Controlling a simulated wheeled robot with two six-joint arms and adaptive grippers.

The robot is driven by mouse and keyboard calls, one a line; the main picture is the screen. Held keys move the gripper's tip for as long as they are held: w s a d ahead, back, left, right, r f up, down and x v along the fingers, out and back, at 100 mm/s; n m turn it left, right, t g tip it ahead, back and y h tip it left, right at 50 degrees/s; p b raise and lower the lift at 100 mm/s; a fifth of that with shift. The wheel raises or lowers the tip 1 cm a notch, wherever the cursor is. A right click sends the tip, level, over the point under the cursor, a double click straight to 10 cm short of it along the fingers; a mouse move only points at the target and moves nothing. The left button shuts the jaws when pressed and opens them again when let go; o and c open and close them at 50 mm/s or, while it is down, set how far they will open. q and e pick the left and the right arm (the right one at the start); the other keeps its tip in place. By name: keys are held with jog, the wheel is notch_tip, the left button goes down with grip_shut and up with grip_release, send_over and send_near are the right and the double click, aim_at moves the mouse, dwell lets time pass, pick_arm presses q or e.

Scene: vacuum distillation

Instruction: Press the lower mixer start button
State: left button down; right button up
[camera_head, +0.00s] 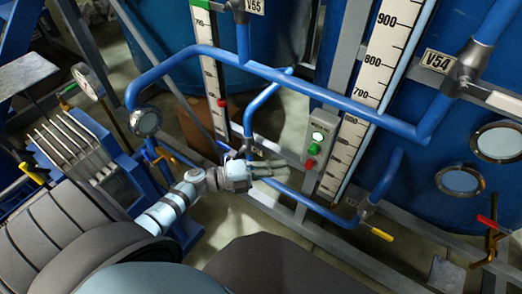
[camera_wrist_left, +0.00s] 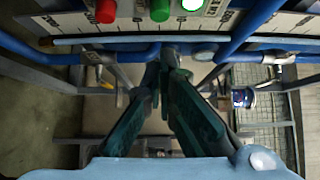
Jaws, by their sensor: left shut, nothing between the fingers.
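A grey control box (camera_head: 323,145) is fixed to the frame between the blue tanks. On it, a lit whitish lamp (camera_head: 318,136) is at the top, a green button (camera_head: 313,149) is below it and a red button (camera_head: 310,163) is lowest. In the left wrist view the red button (camera_wrist_left: 105,10), green button (camera_wrist_left: 159,9) and lit lamp (camera_wrist_left: 192,4) line the top edge. My left gripper (camera_head: 284,169) is shut and empty, to the left of the box and slightly lower than the red button. Its fingertips (camera_wrist_left: 168,52) point toward the panel, apparently apart from the buttons.
Blue pipes (camera_head: 330,93) cross in front of the tanks, and another blue pipe (camera_head: 310,203) runs below the gripper. A yellow-handled valve (camera_head: 381,234) is at the lower right. White level scales (camera_head: 345,155) stand beside the box. A round gauge (camera_head: 145,121) is at the left.

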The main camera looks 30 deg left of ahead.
pick_arm(q)
jog(key=v, duration=0.4)
jog(key=shift+s+a+f, duration=0.1)
jog(key=shift+s+a, duration=0.05)
jog(key=shift+a, duration=0.15)
